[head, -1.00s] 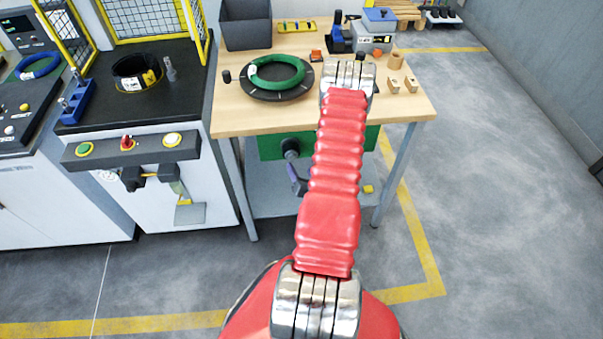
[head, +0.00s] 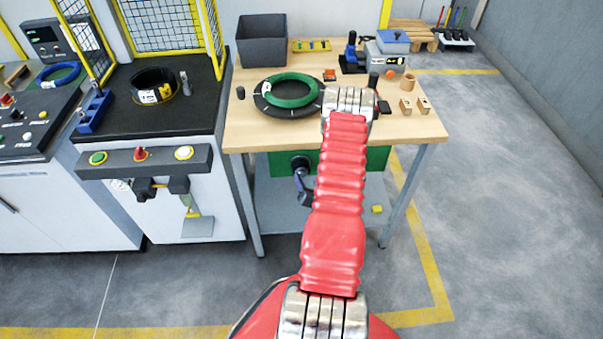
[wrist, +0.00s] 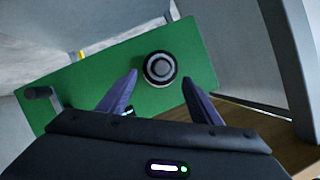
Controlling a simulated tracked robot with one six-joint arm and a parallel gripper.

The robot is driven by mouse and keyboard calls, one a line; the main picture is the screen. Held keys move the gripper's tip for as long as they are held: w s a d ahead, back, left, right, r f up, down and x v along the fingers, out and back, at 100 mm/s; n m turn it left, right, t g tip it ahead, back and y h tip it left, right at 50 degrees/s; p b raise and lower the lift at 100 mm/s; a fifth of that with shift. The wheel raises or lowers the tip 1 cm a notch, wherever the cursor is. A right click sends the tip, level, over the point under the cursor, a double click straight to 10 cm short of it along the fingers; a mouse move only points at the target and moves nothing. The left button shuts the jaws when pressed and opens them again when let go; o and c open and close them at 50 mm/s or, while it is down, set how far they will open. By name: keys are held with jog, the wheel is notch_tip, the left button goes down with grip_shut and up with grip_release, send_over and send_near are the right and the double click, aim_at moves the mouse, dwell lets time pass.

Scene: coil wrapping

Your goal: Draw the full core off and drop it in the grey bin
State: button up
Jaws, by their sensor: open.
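The core (wrist: 159,69) shows end-on in the wrist view, with grey, white and black rings, against a green panel (wrist: 200,40). In the head view the core (head: 300,163) is a dark round stub on the panel's left part, under the bench top. How full it is cannot be told. My gripper (wrist: 160,77) is open, its two purple fingers apart, with the core seen between and just beyond the tips. A purple finger part (head: 303,187) shows below the core in the head view. The grey bin (head: 262,42) stands at the back left of the bench top.
The bench top (head: 240,128) holds a green coil (head: 291,90) on a black turntable, small blocks and a blue-lidded box. A bench leg (head: 399,195) stands to the right. A black coil (head: 153,86) sits on the machine at left.

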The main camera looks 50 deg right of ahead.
aim_at(303, 174)
jog(key=x, duration=0.8)
jog(key=shift+w+d+f, duration=0.1)
jog(key=shift+w+f, duration=0.05)
jog(key=c, duration=1.2)
